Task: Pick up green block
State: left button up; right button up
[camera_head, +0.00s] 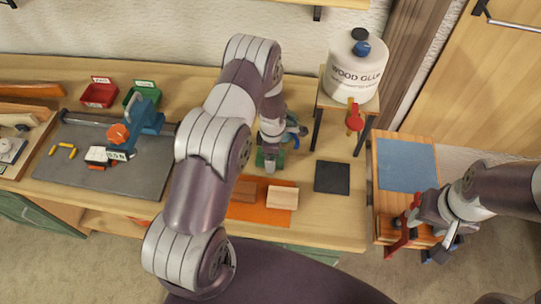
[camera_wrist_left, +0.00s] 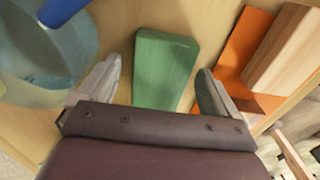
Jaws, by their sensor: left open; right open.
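The green block (camera_wrist_left: 165,68) lies on the wooden bench. In the left wrist view it sits between the two spread fingers of my left gripper (camera_wrist_left: 158,88), with a gap on both sides. In the head view only part of the green block (camera_head: 261,158) shows, because my left gripper (camera_head: 270,165) is above it and covers much of it. My left gripper is open and holds nothing. My right gripper (camera_head: 418,218) is open at the far right, by a small wooden side table, well away from the block.
A teal round object (camera_wrist_left: 40,55) stands close left of my left gripper in the wrist view. A glue jug (camera_head: 354,85) stands on a raised shelf behind.

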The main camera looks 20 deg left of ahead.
pick_arm(q)
jog(key=c, duration=1.2)
jog(key=shift+r, duration=0.1)
